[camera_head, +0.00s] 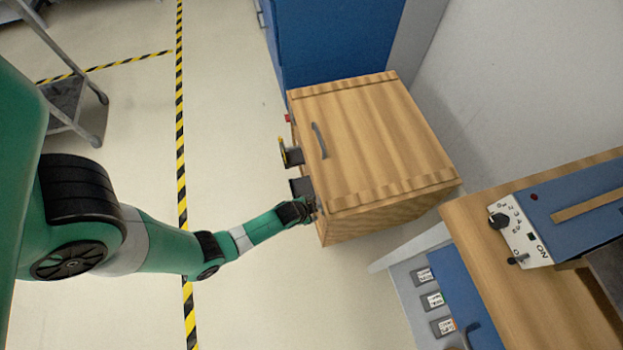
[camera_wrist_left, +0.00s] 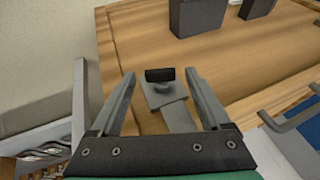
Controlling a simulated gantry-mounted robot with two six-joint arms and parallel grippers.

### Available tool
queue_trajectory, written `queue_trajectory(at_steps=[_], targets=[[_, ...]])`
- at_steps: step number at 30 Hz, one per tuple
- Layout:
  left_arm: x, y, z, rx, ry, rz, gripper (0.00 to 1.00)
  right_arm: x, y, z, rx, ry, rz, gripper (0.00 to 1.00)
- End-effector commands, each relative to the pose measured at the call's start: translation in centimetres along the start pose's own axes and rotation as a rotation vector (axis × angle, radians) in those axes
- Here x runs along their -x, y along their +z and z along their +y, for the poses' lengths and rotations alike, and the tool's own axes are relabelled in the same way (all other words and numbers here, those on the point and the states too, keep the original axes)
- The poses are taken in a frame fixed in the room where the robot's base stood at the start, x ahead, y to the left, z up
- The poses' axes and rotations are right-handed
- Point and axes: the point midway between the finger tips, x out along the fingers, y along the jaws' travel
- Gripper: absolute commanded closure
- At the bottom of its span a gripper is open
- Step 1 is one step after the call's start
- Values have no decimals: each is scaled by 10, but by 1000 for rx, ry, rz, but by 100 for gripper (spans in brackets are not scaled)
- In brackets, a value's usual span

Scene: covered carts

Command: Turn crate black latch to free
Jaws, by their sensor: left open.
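The wooden crate (camera_head: 375,140) stands on the floor in the middle of the head view, its lid down with a dark handle (camera_head: 319,140) on top. My left gripper (camera_head: 308,206) is at the crate's near left side. In the left wrist view the gripper (camera_wrist_left: 160,74) is open, with one finger on each side of the black latch (camera_wrist_left: 159,75). The latch is a short dark bar lying crosswise on a grey mount. No clear contact with the fingers shows. In the head view the gripper hides this latch. My right gripper is not in view.
Dark blocks (camera_wrist_left: 197,16) stick out from the same crate side (camera_wrist_left: 240,65). A yellow-marked dark fitting (camera_head: 290,153) is farther along it. A blue cabinet (camera_head: 335,40) stands behind. A bench with a control panel (camera_head: 520,235) is at right. Floor at left is mostly clear.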

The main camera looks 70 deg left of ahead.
Motion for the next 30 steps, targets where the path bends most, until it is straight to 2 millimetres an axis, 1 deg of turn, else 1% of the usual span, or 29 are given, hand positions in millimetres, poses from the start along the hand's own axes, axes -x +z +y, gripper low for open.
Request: queue_trajectory(at_steps=[1, 8, 9, 11, 12, 17, 21, 22, 26, 30], targets=[[-4, 0, 0, 0, 0, 0, 20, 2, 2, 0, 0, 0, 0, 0], [-3, -1, -1, 0, 0, 1, 20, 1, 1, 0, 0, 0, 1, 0], [-3, -1, 0, 0, 0, 1, 24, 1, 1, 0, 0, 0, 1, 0], [-3, -1, 0, 0, 0, 1, 34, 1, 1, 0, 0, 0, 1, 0], [-3, -1, 0, 0, 0, 1, 42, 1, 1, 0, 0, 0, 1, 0], [-3, -1, 0, 0, 0, 1, 70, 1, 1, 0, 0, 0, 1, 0], [-3, -1, 0, 0, 0, 1, 96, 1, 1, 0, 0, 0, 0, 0], [-3, -1, 0, 0, 0, 1, 100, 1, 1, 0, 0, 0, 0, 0], [-2, -1, -1, 5, 9, 0, 100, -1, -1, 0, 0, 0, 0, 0], [1, -1, -5, 36, 71, -4, 100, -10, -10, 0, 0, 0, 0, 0]])
